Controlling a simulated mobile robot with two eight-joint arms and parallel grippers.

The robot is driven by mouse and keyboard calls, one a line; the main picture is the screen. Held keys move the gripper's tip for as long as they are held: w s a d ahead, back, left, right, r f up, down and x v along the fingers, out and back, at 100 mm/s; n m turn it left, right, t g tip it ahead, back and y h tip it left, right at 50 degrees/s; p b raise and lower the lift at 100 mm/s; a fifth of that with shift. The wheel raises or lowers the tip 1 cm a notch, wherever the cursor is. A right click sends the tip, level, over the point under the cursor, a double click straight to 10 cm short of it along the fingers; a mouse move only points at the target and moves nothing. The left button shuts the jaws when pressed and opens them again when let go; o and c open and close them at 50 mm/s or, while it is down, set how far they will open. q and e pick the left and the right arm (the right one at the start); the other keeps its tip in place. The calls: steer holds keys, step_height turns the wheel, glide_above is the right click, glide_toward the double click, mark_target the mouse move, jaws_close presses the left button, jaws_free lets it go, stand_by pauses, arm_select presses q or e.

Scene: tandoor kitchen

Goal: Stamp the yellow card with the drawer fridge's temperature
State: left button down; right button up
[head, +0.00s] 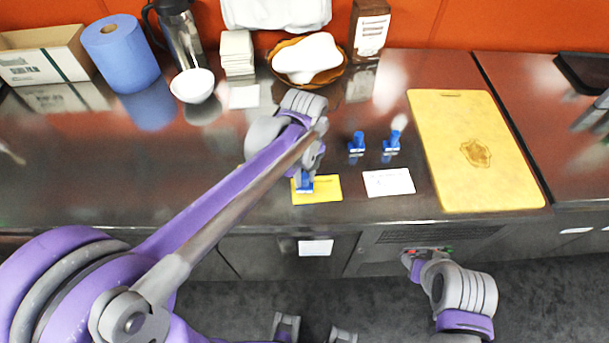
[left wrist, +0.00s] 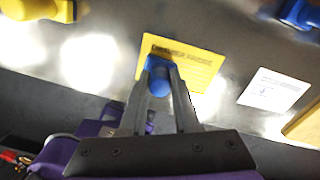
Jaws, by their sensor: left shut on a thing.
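The yellow card (head: 325,192) lies on the steel counter near its front edge; in the left wrist view the card (left wrist: 205,72) shows a line of dark print along its top. My left gripper (head: 306,172) is shut on a blue stamp (head: 305,186), held upright over the left part of the card. The stamp (left wrist: 158,77) also shows between the fingers in the left wrist view; its foot is hidden, so I cannot tell if it touches the card. My right gripper (head: 414,262) is low by the counter front; its fingers are unclear. The drawer fridge (head: 365,262) is under the counter.
Two more blue stamps (head: 357,145) (head: 392,144) stand behind a white card (head: 388,182). A yellow cutting board (head: 470,150) lies to the right. A blue paper roll (head: 120,55), white bowl (head: 192,86) and basket (head: 345,72) stand at the back. The left counter is clear.

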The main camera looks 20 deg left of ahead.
arm_select(q)
steer(key=shift+w+r+p, duration=0.1)
steer(key=shift+r+p, duration=1.4)
steer(key=shift+r, duration=1.6)
arm_select(e)
steer(key=r, duration=0.1)
steer(key=w+r, duration=0.1)
steer(key=r, duration=0.1)
steer(key=w+r, duration=0.1)
steer(key=shift+r, duration=0.25)
steer(key=shift+s, duration=0.15)
